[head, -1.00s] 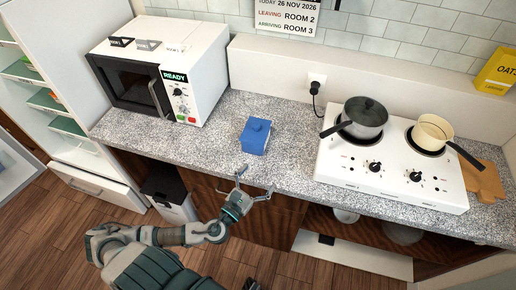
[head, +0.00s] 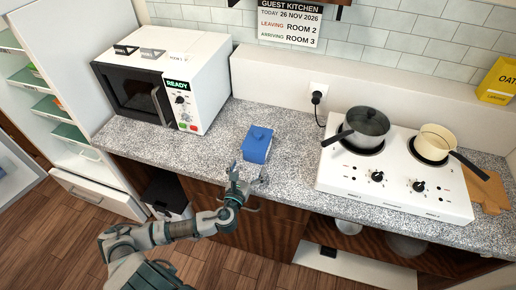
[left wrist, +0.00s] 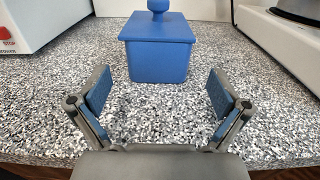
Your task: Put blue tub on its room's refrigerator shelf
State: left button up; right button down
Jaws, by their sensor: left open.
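The blue tub (head: 257,144), a square lidded box with a knob on top, stands upright on the speckled counter between the microwave and the hob. It also shows straight ahead in the left wrist view (left wrist: 158,50). My left gripper (head: 248,173) is open and empty at the counter's front edge, just in front of the tub. In the left wrist view its two fingers (left wrist: 159,95) are spread to either side of the tub's near face, not touching it. The white refrigerator (head: 75,70) stands open at the left, with several green-lined shelves (head: 70,134). My right gripper is not in view.
A white microwave (head: 205,80) marked READY stands left of the tub. A white hob (head: 345,185) with a grey pot (head: 368,127) and a cream pan (head: 436,140) is at right. A wall sign (head: 291,25) reads "GUEST KITCHEN". A drawer (head: 98,193) sticks out below the refrigerator shelves.

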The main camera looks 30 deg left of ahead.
aim_at(252, 155)
pick_arm(q)
jog(key=x, duration=0.4)
jog(key=shift+w+a+f, duration=0.1)
jog(key=shift+w+a, duration=0.05)
jog(key=shift+w, duration=0.15)
jog(key=shift+w+a, duration=0.2)
jog(key=shift+w, duration=0.1)
jog(key=shift+s+d, duration=0.1)
jog(key=c, duration=1.4)
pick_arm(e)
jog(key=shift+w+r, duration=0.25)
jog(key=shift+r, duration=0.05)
pick_arm(q)
jog(key=shift+r, duration=0.2)
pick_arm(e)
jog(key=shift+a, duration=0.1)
